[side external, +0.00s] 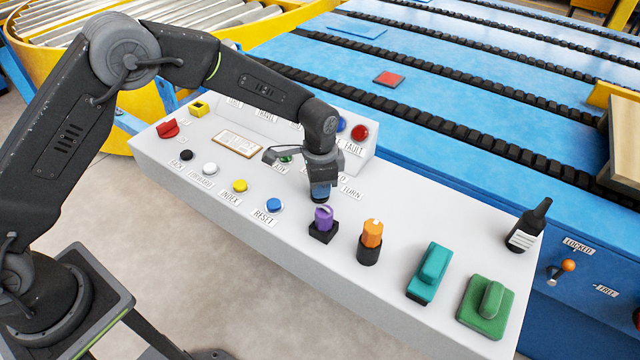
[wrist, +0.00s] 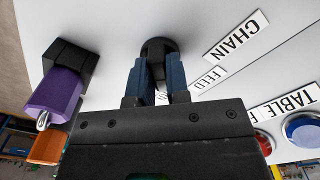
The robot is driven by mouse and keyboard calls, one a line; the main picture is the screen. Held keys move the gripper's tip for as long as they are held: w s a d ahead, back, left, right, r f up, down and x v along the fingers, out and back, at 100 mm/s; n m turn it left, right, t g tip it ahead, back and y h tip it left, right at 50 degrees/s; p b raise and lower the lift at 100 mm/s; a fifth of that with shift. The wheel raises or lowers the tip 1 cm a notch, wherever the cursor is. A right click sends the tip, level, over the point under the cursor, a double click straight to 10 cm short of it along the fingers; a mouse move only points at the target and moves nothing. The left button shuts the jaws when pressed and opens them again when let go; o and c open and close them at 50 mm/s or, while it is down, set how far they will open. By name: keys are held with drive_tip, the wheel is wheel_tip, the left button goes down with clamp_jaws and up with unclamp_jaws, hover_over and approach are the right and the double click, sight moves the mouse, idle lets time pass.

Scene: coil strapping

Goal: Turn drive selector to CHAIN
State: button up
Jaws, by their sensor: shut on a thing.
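I cannot tell which way the knob points.
A purple knob (side external: 324,217) and an orange knob (side external: 371,233) stand close by on the console (side external: 215,228). Teal (side external: 432,264) and green (side external: 491,300) switches are farther right. Several push buttons line the left.

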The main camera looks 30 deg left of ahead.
clamp_jaws()
drive_tip(key=shift+n, duration=0.4)
drive_tip(key=n, duration=0.3)
drive_tip(key=shift+n, duration=0.3)
drive_tip(key=n, duration=0.4)
drive_tip(key=shift+n, duration=0.3)
drive_tip(key=n, duration=0.4)
drive_tip(key=shift+n, duration=2.5)
drive_tip(key=shift+r, duration=0.1)
drive_tip(key=o, duration=0.7)
unclamp_jaws()
